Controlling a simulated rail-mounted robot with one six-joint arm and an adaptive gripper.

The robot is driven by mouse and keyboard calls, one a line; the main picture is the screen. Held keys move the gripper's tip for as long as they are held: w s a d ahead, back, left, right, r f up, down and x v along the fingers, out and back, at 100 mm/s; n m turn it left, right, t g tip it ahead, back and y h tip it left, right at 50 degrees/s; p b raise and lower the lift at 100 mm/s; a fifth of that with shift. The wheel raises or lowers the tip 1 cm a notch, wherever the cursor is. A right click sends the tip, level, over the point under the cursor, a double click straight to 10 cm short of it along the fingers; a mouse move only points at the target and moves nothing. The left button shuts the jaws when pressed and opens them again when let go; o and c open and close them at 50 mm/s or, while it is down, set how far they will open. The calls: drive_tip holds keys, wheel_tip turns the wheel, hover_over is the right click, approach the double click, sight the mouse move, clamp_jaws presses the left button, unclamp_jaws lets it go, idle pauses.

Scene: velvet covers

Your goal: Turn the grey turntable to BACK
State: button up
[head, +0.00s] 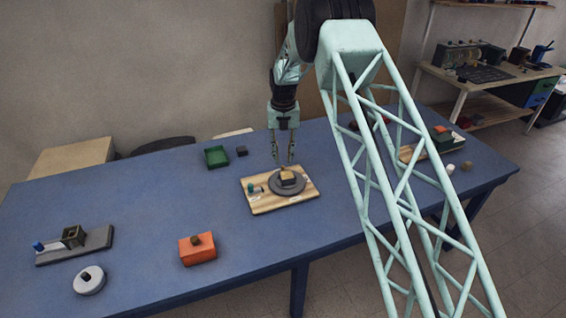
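The grey turntable (300,190) is a round disc on a light wooden board (268,207) near the middle of the blue table. A small yellowish block with a dark top (287,178) sits on the disc. A small teal piece (250,188) is at the board's left side. Any BACK marking is too small to read. My gripper (283,160) points down just behind and above the disc. Its two fingers are apart with nothing visible between them. Whether a fingertip touches the block or disc cannot be told.
A green tray (215,157) and a small dark block (242,151) lie to the back left. An orange box (198,252), a white round piece (89,284) and a grey fixture (95,244) are at the front left. The blue table (140,205) is clear between them. My arm hides part of the right side.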

wheel_tip(320, 180, up, 8)
drive_tip(key=shift+f, duration=0.2)
idle(0.4)
